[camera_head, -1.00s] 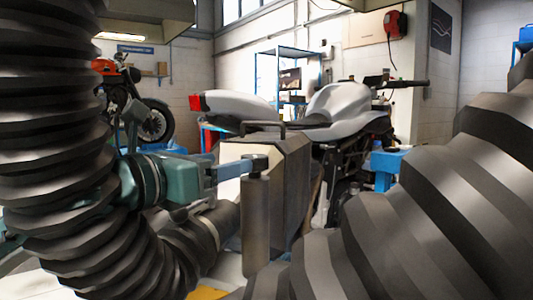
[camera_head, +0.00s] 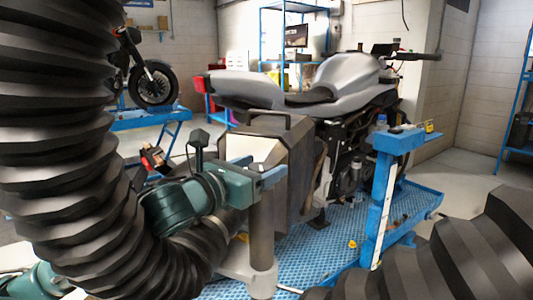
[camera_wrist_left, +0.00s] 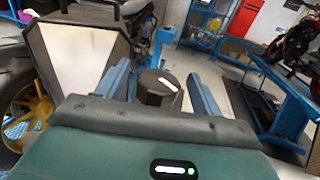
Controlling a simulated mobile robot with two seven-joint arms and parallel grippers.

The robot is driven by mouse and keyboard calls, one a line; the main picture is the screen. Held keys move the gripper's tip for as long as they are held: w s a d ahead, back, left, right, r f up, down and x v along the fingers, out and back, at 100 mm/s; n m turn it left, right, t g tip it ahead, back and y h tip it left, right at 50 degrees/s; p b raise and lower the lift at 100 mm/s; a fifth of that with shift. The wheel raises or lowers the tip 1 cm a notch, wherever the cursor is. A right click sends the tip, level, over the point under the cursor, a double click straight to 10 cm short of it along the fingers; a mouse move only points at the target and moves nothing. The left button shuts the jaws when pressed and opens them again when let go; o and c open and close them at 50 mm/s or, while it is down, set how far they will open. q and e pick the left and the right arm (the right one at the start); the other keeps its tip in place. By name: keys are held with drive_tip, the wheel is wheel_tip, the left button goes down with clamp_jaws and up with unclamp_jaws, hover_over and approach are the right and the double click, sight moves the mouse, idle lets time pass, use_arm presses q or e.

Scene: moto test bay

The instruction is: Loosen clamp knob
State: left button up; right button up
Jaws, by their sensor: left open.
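The left gripper (camera_head: 262,172) is open, its blue fingers reaching right from a green body beside a large dark box-shaped case. In the left wrist view, a dark round knob (camera_wrist_left: 157,92) with a white mark is between the two open fingers (camera_wrist_left: 159,78), with a gap visible on both sides. In the head view I cannot make out the knob; the fingers cover that spot. A grey upright cylinder (camera_head: 262,232) shows just below the fingertips. My right arm fills the lower right, and its gripper is out of view.
The grey motorcycle (camera_head: 345,85) stands behind the case (camera_head: 290,165) on a blue platform (camera_head: 335,272). A blue post (camera_head: 382,195) rises at right. Another motorcycle (camera_head: 150,85) is on a blue lift at far left. Floor is clear at far right.

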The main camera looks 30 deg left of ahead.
use_arm(q)
drive_tip(key=shift+w+d, duration=0.15)
drive_tip(key=shift+w, duration=1.15)
drive_tip(key=c, duration=1)
drive_tip(key=shift+p, duration=0.3)
